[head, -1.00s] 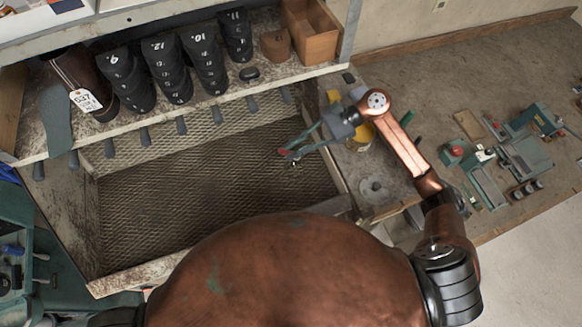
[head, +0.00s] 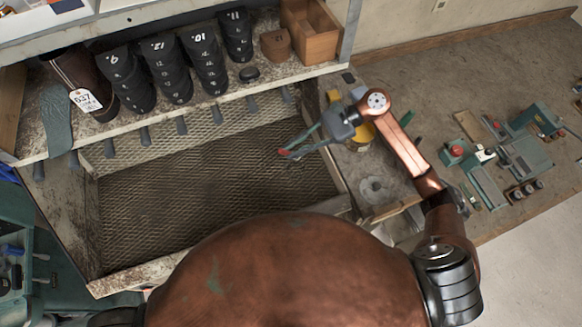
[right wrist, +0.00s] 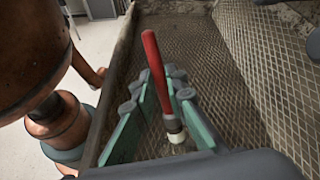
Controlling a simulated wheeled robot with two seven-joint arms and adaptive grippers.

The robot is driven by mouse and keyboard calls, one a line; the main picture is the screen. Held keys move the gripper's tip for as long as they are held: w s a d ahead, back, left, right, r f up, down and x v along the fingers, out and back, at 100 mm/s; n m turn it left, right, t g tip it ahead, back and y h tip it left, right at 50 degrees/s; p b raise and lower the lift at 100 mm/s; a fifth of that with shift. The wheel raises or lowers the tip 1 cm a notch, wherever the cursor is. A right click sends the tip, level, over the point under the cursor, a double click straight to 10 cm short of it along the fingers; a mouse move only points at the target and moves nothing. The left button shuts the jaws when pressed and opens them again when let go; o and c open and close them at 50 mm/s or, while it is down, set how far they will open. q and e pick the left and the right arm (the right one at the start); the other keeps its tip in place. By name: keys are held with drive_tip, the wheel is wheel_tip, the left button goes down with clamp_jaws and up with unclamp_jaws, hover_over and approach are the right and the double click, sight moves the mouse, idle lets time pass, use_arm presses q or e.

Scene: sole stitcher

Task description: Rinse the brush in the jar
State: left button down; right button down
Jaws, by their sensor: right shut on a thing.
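My right gripper (head: 291,153) is over the mesh-floored bay, in the middle right of the head view. In the right wrist view, its green fingers (right wrist: 168,92) are shut on a brush with a red handle (right wrist: 152,58) and a pale lower end (right wrist: 174,130). The brush is tilted, and its bristles are not clear. In the head view, only a small red part of the brush (head: 282,152) shows at the fingertips. A yellow object (head: 364,133) is partly hidden behind my right wrist; I cannot tell whether it is the jar. My left gripper is out of view.
The mesh bay (head: 190,205) is empty, with a wooden frame. Above it, a shelf (head: 205,112) holds black numbered holders (head: 165,68), a brown boot (head: 75,80) and a wooden box (head: 312,32). Green machine parts (head: 522,155) lie on the bench at right.

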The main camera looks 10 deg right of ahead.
drive_tip(key=shift+r, duration=0.1)
idle(0.3)
drive_tip(key=shift+r, duration=1.9)
